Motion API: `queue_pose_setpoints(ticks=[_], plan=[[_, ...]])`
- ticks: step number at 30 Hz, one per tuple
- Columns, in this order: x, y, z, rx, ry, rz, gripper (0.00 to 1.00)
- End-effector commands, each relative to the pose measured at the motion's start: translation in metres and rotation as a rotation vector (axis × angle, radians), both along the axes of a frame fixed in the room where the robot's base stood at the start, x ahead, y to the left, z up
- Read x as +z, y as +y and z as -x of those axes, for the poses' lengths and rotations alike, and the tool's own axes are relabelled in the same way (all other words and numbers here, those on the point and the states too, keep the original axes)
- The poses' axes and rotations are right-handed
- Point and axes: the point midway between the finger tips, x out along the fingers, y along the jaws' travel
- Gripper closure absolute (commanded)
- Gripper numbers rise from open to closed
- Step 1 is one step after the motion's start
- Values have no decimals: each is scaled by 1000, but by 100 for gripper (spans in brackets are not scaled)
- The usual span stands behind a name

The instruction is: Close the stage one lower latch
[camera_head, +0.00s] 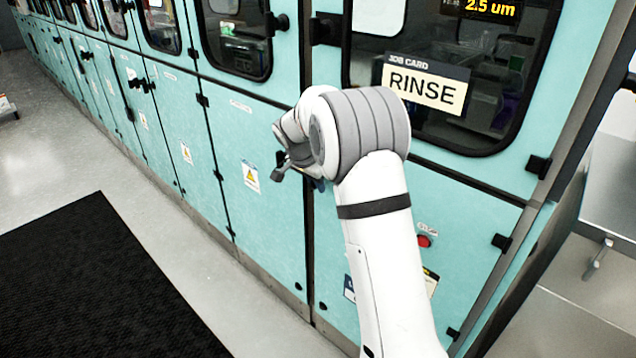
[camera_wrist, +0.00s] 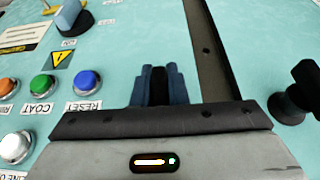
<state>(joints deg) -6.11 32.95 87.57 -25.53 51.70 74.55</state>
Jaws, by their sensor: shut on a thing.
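In the wrist view, the two blue fingers of my gripper (camera_wrist: 157,76) are shut on a dark latch handle (camera_wrist: 158,88) that shows as a black strip between them. The fingers are close to the teal cabinet face. In the head view my gripper is almost wholly hidden behind my wrist, at the lower cabinet doors. A second black latch (camera_wrist: 292,98) stands to the right in the wrist view, across a dark vertical seam. A dark handle (camera_head: 281,166) also shows just left of my wrist in the head view. Which stage each latch belongs to cannot be read.
Blue reset (camera_wrist: 87,82), green coat (camera_wrist: 42,86) and white (camera_wrist: 16,147) buttons sit left of my fingers in the wrist view. A red button (camera_head: 425,241) is right of my arm. A RINSE card (camera_head: 427,86) hangs above. Floor with a black mat (camera_head: 95,285) is clear.

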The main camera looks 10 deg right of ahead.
Motion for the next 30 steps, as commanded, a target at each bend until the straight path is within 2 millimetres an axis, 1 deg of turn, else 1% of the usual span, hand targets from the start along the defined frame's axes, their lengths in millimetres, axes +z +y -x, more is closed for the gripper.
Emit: queue_pose_setpoints(ticks=[1,2,3,9,11,19,22,26,30], plan=[[7,-2,-4,3,-17,3,100],[7,-2,-4,3,-17,3,100],[7,-2,-4,3,-17,3,86],[7,-2,-4,2,-16,3,69],[7,-3,-4,1,-15,4,65],[4,-1,-2,1,-8,1,65],[7,1,-1,2,-9,1,65],[24,6,2,2,-12,1,65],[47,14,7,2,-13,1,65]])
